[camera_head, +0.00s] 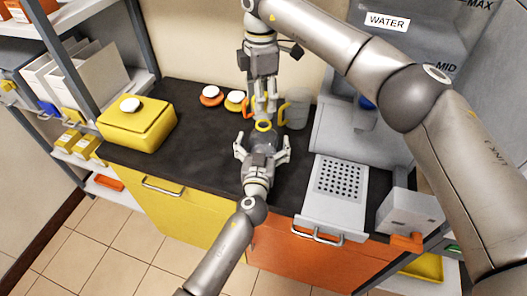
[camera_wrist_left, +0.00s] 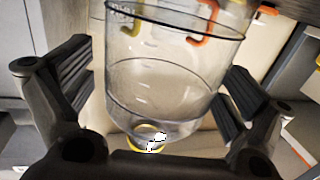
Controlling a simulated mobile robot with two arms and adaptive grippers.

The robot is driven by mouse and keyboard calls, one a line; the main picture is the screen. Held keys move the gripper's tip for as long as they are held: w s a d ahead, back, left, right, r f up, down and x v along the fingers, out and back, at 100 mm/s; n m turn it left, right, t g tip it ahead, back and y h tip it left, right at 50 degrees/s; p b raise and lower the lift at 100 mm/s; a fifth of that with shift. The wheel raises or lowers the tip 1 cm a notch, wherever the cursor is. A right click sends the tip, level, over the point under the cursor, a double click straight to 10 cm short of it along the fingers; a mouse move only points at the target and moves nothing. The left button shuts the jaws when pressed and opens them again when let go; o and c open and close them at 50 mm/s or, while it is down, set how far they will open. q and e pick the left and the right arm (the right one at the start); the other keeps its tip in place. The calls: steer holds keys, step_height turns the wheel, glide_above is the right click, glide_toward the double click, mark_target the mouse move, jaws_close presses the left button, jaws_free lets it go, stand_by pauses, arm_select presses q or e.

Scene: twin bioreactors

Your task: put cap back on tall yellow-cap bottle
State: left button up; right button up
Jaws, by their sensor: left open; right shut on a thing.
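The tall bottle (camera_wrist_left: 165,85) is clear, with a yellow ring (camera_head: 263,125) at its neck. In the left wrist view it stands between the spread fingers of my left gripper (camera_head: 262,143), apart from them, and its yellow ring (camera_wrist_left: 150,138) shows low in that view. My left gripper is open. My right gripper (camera_head: 264,108) points down from above, just behind the ring in the head view. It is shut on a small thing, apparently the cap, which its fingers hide. I cannot tell whether that thing touches the neck.
A clear beaker (camera_head: 298,112) with a yellow handle stands right of my right gripper; an orange handle shows left of it. Two white-topped items, orange-ringed (camera_head: 211,96) and yellow-ringed (camera_head: 235,98), stand left. A yellow box (camera_head: 138,125) and a perforated grey unit (camera_head: 335,190) flank the dark counter (camera_head: 205,150).

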mark_target(262, 124)
arm_select(q)
steer(key=c, duration=1.5)
steer(key=shift+c, duration=0.2)
arm_select(e)
steer(key=shift+f, duration=2.5)
steer(key=shift+f, duration=0.9)
steer(key=shift+f, duration=0.5)
arm_select(q)
steer(key=c, duration=0.5)
steer(key=shift+c, duration=0.2)
arm_select(e)
steer(key=m, duration=0.4)
steer(key=shift+w, duration=0.1)
steer(key=m, duration=0.6)
steer(key=shift+w, duration=0.15)
